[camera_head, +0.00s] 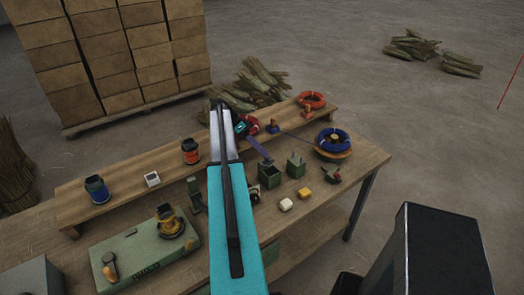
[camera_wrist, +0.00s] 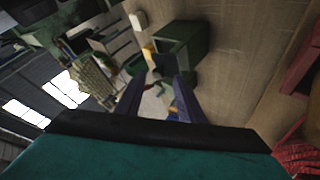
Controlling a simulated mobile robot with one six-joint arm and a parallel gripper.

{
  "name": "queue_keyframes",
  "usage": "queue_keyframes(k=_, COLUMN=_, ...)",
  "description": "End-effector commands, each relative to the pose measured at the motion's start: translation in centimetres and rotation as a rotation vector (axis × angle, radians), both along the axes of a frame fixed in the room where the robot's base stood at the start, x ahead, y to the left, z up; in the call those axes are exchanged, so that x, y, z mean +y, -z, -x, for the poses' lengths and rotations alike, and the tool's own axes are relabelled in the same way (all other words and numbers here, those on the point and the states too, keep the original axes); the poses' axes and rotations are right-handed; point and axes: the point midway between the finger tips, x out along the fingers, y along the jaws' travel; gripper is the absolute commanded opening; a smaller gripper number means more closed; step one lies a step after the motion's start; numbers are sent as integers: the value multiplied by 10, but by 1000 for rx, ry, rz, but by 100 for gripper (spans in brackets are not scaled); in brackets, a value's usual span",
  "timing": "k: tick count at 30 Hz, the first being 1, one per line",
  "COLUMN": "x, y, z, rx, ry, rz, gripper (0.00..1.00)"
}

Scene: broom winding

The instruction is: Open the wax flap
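Two small green boxes stand on the workbench in the head view. The left green box (camera_head: 269,179) has a dark open-looking top, and the right green box (camera_head: 295,167) is beside it. I cannot tell which part is the wax flap. My gripper (camera_head: 266,159) points down just above and behind the left box. In the wrist view, my gripper (camera_wrist: 158,88) is open, with two purple fingers apart and nothing clearly held. A green box (camera_wrist: 184,42) lies just beyond the fingertips; contact cannot be told.
A white block (camera_head: 286,204) and a yellow block (camera_head: 304,193) lie in front of the boxes. A blue coil (camera_head: 333,140) is at right, and a red coil (camera_head: 312,99) is on the raised shelf. A green machine (camera_head: 145,248) stands front left.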

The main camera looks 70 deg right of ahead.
Motion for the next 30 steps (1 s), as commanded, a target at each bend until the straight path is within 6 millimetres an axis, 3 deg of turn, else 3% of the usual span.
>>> queue_keyframes(k=11, x=-1, y=-5, z=0, rx=-1, ry=-1, rz=2, gripper=35)
queue_keyframes(k=27, x=0, y=-40, z=2, rx=-1, ry=-1, rz=0, gripper=35)
queue_keyframes(k=30, x=11, y=-37, z=7, rx=0, ry=0, rz=0, gripper=35)
